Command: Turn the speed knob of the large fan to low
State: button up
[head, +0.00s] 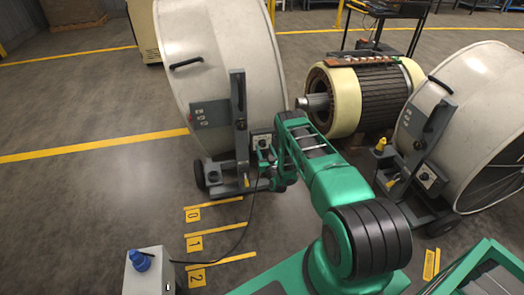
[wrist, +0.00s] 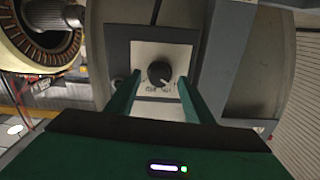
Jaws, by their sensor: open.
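A large pale drum fan (head: 225,70) stands at the left on a grey wheeled stand. A small control plate (head: 261,141) is on its stand, right at my gripper (head: 266,160). In the wrist view, the round black speed knob (wrist: 160,73) sits on a white plate (wrist: 148,54) with small lettering below it that I cannot read clearly. The open fingers of my gripper (wrist: 159,77) reach toward the plate, one on each side of the knob, with visible gaps. I cannot tell how deep the fingertips reach or which setting the knob points to.
A second drum fan (head: 470,110) with its own knob plate stands at the right. A cream and dark motor stator (head: 365,95) lies between the fans. A grey box with a blue knob (head: 140,260) is at front left, cabled toward the fan. Yellow floor markers (head: 195,243) show 0, 1, 2.

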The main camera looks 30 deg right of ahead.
jog(key=shift+w+d, duration=0.2)
jog(key=shift+w, duration=0.35)
jog(key=c, duration=1.1)
jog(key=shift+o, duration=0.3)
jog(key=shift+a, duration=0.2)
jog(key=shift+m, duration=0.3)
jog(key=m, duration=0.3)
jog(key=shift+d+m, duration=0.2)
jog(key=shift+m, duration=1.9)
